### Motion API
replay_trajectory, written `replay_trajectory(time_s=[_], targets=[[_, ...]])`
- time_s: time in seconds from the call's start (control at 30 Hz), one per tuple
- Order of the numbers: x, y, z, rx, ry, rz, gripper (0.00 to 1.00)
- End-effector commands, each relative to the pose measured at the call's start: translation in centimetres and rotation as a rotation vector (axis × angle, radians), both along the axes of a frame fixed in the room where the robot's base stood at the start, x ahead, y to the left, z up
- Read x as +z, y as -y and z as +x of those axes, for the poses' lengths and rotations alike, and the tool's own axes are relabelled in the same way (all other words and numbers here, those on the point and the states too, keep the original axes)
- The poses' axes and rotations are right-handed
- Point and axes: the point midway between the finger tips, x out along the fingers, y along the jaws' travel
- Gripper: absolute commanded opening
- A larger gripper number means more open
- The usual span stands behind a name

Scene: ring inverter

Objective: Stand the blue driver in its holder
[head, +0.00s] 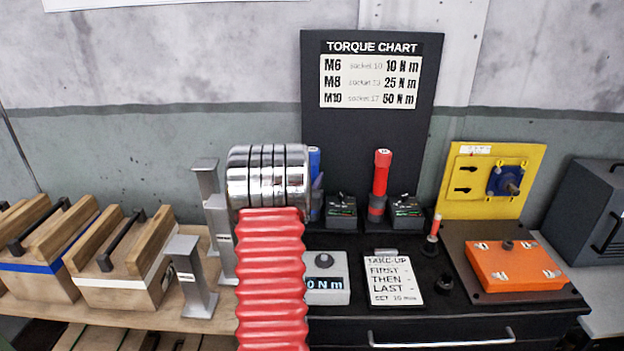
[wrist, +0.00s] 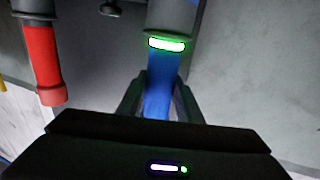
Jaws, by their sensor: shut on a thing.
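The blue driver (wrist: 158,85) is between the two fingers of my gripper (wrist: 157,100) in the wrist view, and my gripper is shut on it. A grey collar with a lit green-edged window (wrist: 166,44) adjoins the blue part. In the head view the blue driver (head: 314,162) shows as a narrow upright strip left of the torque chart's foot. My red ribbed and chrome arm hides much of it and most of the gripper. I cannot tell whether its lower end is seated in a holder.
A red driver (head: 380,175) stands upright to the right, also in the wrist view (wrist: 43,65). Dark blocks (head: 341,211) stand beside the drivers. The torque chart board (head: 370,120) rises behind. A grey display box (head: 326,285) and a white card (head: 393,282) are in front.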

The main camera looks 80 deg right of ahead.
Motion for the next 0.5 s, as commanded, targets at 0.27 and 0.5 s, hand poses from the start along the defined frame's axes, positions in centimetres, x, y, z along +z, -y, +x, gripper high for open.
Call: replay_trajectory(time_s=[0.27, 0.5], targets=[[0.06, 0.06, 0.0, 0.0, 0.001, -0.006, 0.0], [-0.1, 0.05, -0.01, -0.001, 0.001, -0.005, 0.38]])
